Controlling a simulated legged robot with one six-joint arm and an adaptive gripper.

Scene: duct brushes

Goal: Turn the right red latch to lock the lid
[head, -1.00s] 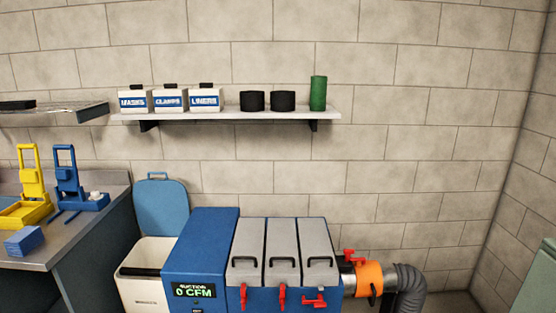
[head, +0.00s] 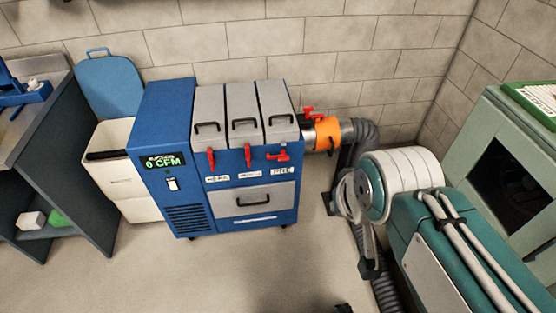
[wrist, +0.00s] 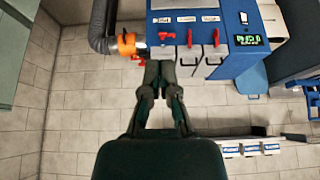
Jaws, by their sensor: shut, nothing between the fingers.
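The blue machine (head: 178,120) has three grey lids with black handles. The right lid (head: 275,102) lies flat, looking closed. The right red latch (head: 283,156) sits below its front edge with its lever lying sideways. The left red latch (head: 211,157) and middle red latch (head: 248,155) hang straight down. In the wrist view, which is upside down, the right latch (wrist: 167,36) is just beyond my fingertips. My gripper (wrist: 159,64) is shut and empty, pointing at the machine's right lid area; contact cannot be told.
An orange collar (head: 328,133) with a red handle (head: 308,111) and grey hose join the machine's right side. A white bin (head: 118,165) stands left. Floor in front is clear.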

